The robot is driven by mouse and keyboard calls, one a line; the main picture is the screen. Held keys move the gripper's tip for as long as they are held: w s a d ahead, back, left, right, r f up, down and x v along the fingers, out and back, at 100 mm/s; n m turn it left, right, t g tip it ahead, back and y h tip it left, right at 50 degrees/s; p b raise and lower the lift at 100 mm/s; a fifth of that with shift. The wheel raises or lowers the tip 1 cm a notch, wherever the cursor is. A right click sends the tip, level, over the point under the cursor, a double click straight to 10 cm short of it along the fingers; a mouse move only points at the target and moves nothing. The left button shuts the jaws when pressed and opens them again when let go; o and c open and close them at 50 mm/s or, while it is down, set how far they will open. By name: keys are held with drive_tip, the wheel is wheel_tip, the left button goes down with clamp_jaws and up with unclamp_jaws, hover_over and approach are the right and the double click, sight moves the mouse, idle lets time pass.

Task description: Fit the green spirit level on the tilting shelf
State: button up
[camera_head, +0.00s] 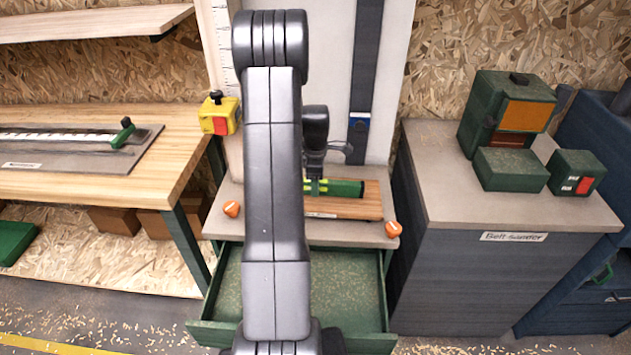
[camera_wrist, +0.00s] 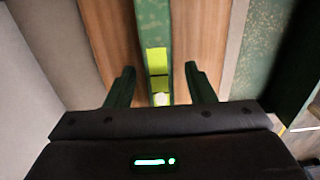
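The green spirit level (camera_head: 345,188) lies on a brown wooden board (camera_head: 358,208), which looks like the tilting shelf, on the grey machine table. Its left part is hidden behind my arm. In the wrist view the level (camera_wrist: 152,30) runs away from the camera along the board (camera_wrist: 200,30), with yellow-green vials in it. My gripper (camera_wrist: 163,78) is open, with one finger on each side of the level and a gap to both. In the head view my gripper (camera_head: 316,186) points down over the level, partly hidden by my arm.
An open green drawer (camera_head: 353,300) is below the table. Orange knobs (camera_head: 393,229) sit at the table's front corners. A belt sander cabinet (camera_head: 505,215) with green boxes stands at right. A wooden workbench (camera_head: 95,185) with a grey plate stands at left.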

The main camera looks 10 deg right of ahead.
drive_tip(key=shift+r, duration=0.1)
wheel_tip(320, 180, up, 14)
drive_tip(key=shift+b, duration=0.35)
drive_tip(key=shift+f, duration=0.25)
wheel_tip(320, 180, down, 13)
drive_tip(key=shift+p, duration=0.7)
drive_tip(key=shift+r+p, duration=0.3)
drive_tip(key=shift+r, duration=0.65)
